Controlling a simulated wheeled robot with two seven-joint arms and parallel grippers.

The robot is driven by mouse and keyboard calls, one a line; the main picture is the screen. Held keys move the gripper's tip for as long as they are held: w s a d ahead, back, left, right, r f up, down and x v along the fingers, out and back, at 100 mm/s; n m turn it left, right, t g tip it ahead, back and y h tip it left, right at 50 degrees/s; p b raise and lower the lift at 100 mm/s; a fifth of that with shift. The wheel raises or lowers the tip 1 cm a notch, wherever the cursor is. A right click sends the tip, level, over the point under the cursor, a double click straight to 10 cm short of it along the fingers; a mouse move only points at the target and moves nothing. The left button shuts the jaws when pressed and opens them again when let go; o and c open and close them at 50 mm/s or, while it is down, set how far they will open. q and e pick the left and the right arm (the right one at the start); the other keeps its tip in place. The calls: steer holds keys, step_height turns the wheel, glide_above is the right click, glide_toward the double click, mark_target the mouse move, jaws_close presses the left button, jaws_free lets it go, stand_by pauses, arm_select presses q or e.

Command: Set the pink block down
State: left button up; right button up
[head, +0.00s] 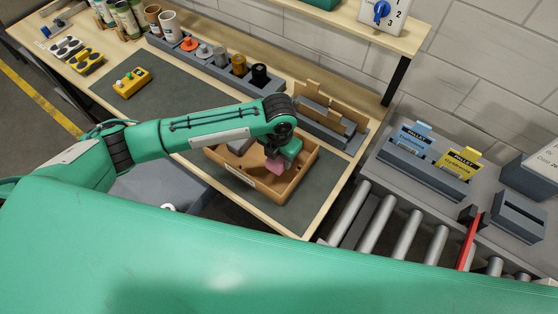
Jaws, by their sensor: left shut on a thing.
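My left gripper (281,164) is over the right part of a brown open box (262,187) on the dark mat of the workbench. It is shut on the pink block (274,166), which is partly hidden by the gripper. The block appears inside or just above the box; I cannot tell whether it touches the bottom. A grey object (240,146) shows in the box's far left part, partly covered by my arm. My right gripper is not in view.
A grey rack (215,62) with coloured items runs along the bench's back. A yellow button box (132,83) stands on the mat's left. A roller conveyor (375,225) and grey card holders (410,165) are at right. The mat between the button box and my arm is clear.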

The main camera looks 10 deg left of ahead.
arm_select(q)
step_height(320, 180, down, 4)
steer(key=shift+r+p, duration=0.25)
steer(key=shift+p, duration=0.2)
steer(key=shift+f, duration=0.15)
steer(key=shift+f, duration=0.2)
steer(key=o, duration=1)
steer(key=shift+c, duration=0.2)
steer(key=shift+r, duration=0.15)
